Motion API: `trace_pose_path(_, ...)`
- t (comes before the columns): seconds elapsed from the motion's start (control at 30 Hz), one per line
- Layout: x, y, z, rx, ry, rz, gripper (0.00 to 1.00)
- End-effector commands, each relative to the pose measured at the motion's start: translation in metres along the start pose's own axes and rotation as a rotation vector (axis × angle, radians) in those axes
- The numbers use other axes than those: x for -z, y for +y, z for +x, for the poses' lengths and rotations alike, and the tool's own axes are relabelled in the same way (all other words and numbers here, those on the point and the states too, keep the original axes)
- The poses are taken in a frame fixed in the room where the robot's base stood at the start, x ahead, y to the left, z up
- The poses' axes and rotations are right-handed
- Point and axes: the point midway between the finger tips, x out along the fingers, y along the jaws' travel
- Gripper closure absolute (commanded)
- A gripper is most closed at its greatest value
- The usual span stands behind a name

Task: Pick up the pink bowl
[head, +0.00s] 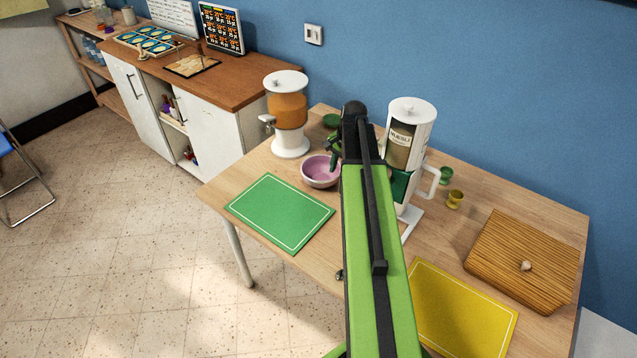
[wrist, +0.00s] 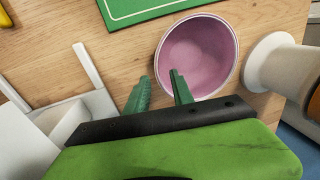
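The pink bowl (head: 320,171) stands upright on the wooden table, behind the green mat and in front of the white dispenser with orange contents. It looks empty in the wrist view (wrist: 198,52). My gripper (wrist: 160,82) is open, with its two green fingers apart. In the wrist view the right finger overlaps the bowl's near rim and the left finger is outside the bowl. I cannot tell whether a finger touches the rim. In the head view my arm hides part of the gripper (head: 335,160), which is at the bowl's right side.
The orange-filled dispenser (head: 288,115) stands just behind the bowl. A white muesli dispenser (head: 409,135) stands to the right of my arm. A green mat (head: 280,212) lies in front of the bowl. Small cups (head: 454,199), a wooden board (head: 522,255) and a yellow mat (head: 460,310) are at right.

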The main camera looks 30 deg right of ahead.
Motion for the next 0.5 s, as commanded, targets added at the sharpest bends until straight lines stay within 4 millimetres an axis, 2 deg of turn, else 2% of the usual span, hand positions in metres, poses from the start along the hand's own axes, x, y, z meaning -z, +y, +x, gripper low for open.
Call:
trace_pose_path(0.03, 0.000, 0.004, 0.019, 0.000, 0.000, 0.000, 0.71)
trace_pose_path(0.17, 0.000, 0.004, 0.037, 0.000, 0.000, 0.000, 0.71)
trace_pose_path(0.4, 0.000, 0.003, 0.034, 0.000, 0.000, 0.001, 0.71)
trace_pose_path(0.5, 0.000, 0.003, 0.034, 0.000, 0.000, 0.001, 0.83)
